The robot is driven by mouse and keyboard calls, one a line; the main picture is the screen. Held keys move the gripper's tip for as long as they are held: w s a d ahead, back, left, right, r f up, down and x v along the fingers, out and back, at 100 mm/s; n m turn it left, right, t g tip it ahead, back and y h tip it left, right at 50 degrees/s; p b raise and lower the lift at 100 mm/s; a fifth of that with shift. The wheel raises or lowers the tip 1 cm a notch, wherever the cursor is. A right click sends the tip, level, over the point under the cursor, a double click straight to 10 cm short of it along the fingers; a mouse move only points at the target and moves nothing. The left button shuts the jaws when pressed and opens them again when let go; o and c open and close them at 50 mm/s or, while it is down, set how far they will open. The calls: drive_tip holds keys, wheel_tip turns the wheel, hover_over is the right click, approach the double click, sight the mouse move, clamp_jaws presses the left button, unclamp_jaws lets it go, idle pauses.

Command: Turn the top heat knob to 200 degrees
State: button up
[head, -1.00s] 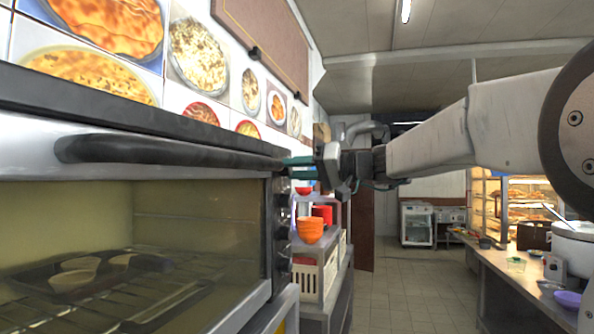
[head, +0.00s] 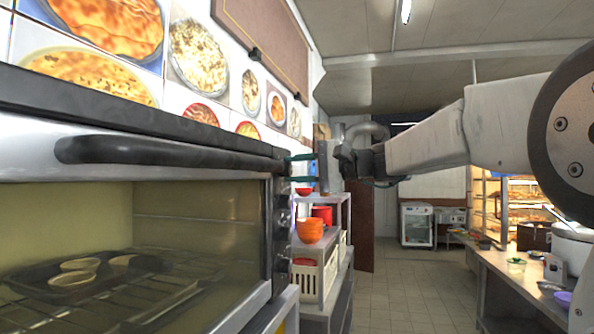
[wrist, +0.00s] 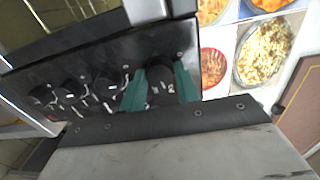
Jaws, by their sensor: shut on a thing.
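The oven (head: 120,210) stands at the left of the head view, its dark knob panel on the right end of its front. In the wrist view the top heat knob (wrist: 159,76) is the dark knob at the right end of the row. My gripper (head: 300,168) reaches it from the right. Its teal fingers, one on each side of the knob in the wrist view (wrist: 160,90), are shut on it. In the head view the knob is hidden behind the panel's edge and the fingers. I cannot read its setting.
Several other knobs (wrist: 107,84) lie in line beside the gripped one. The oven's door handle (head: 165,151) runs close by on the left. A shelf with orange bowls (head: 309,231) stands beyond the oven. The aisle floor (head: 405,285) is clear.

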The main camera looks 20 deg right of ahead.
drive_tip(key=m, duration=0.4)
drive_tip(key=shift+f+m, duration=0.1)
drive_tip(key=shift+m, duration=1.5)
drive_tip(key=o, duration=1)
drive_tip(key=shift+c, duration=0.2)
drive_tip(key=v, duration=0.8)
drive_tip(key=shift+w, duration=0.15)
